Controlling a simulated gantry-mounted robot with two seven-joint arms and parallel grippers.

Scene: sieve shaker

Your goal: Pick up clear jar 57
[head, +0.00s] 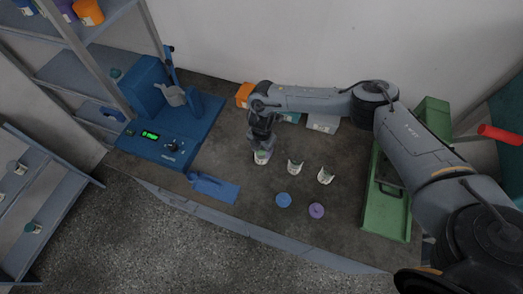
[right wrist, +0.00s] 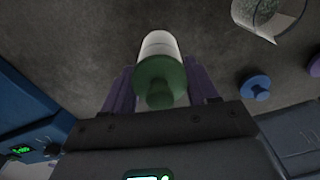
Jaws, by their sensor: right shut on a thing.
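My right gripper (head: 262,147) points down at the table and is shut on a jar (head: 262,158). In the right wrist view, the purple fingers of the gripper (right wrist: 160,88) stand on either side of the jar, which has a green knobbed lid (right wrist: 160,80) and a white body (right wrist: 160,45). I cannot read a number on it, nor tell whether it touches the table. Two open clear jars with white labels, a nearer one (head: 295,167) and a farther one (head: 326,176), stand to its right. My left gripper is not in view.
A blue lid (head: 283,199) and a purple lid (head: 316,210) lie in front of the open jars. A blue machine (head: 155,145) with a green display stands left, a blue dustpan-like piece (head: 213,187) before it. A green case (head: 385,205) lies right. Boxes (head: 322,122) stand behind.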

